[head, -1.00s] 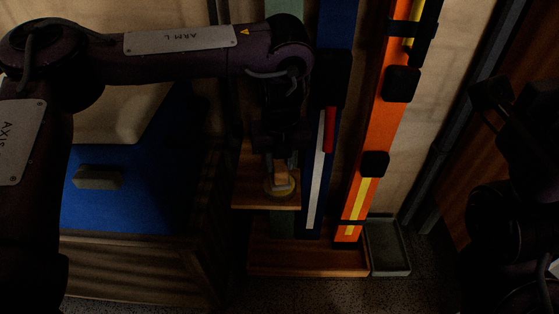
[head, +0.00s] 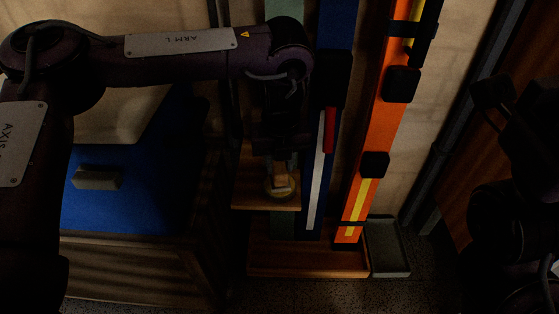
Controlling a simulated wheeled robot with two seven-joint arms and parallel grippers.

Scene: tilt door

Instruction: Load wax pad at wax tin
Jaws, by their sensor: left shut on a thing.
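My left gripper (head: 280,168) points down over the small wooden shelf and is shut on a small tan block, which I take to be the wax pad (head: 281,181). The wax tin (head: 279,191), round and yellowish, sits on the shelf (head: 250,192) right under the pad. The pad is over the tin's opening; I cannot tell whether it touches the wax. My right arm shows dark at the right edge, and its gripper cannot be made out.
Orange (head: 375,130) and blue (head: 335,40) skis stand upright just right of the shelf, close to my left gripper. A grey tray (head: 387,247) lies beside the wooden ski base (head: 305,262). A grey block (head: 97,178) lies on the blue bench top (head: 130,205) at left.

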